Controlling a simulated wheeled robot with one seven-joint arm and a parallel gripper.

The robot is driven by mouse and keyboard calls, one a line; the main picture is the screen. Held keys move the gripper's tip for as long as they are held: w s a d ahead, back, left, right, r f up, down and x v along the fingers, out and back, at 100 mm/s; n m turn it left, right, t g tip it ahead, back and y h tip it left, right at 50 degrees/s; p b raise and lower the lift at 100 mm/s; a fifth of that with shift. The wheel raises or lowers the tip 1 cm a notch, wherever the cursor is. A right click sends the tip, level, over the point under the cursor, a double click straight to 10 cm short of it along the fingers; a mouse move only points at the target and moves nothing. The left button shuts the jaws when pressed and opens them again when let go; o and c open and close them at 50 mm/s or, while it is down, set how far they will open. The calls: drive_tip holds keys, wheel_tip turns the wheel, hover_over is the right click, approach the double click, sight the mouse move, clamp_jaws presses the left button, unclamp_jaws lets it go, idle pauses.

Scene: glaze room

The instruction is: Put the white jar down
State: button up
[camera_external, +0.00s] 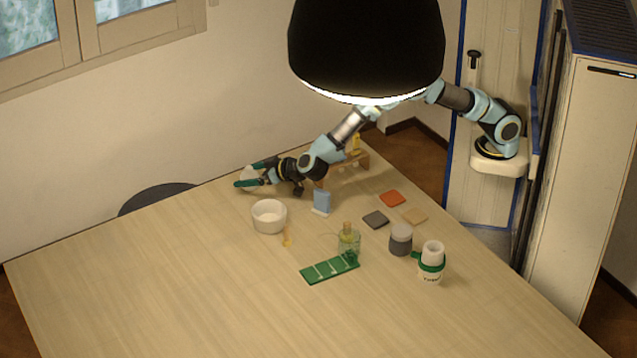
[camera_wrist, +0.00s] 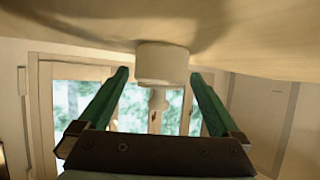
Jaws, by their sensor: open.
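The white jar (camera_external: 249,173) is at the far left edge region of the table, between the green fingers of my gripper (camera_external: 251,176). In the wrist view, which is upside down, the jar (camera_wrist: 162,62) appears to stand upright on the table surface, with a knobbed lid pointing away from it. My gripper (camera_wrist: 159,76) is open, with one finger on each side of the jar and visible gaps between. Part of the jar is hidden by the fingers in the external view.
A white bowl (camera_external: 268,217) and a blue block (camera_external: 321,201) stand near my gripper. A small wooden shelf (camera_external: 346,167), coloured tiles, a glass jar (camera_external: 348,245), a grey jar (camera_external: 400,240) and a white cup (camera_external: 431,264) are further right. The table's front left is clear.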

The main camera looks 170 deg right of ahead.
drive_tip(key=shift+r, duration=0.15)
drive_tip(key=shift+w+a+r, duration=0.1)
drive_tip(key=shift+a, duration=0.15)
drive_tip(key=b+v, duration=0.1)
drive_tip(key=v, duration=0.3)
drive_tip(key=shift+w+a+r, duration=0.1)
drive_tip(key=shift+a, duration=0.25)
wheel_tip(320, 180, up, 7)
drive_tip(key=shift+d, duration=0.15)
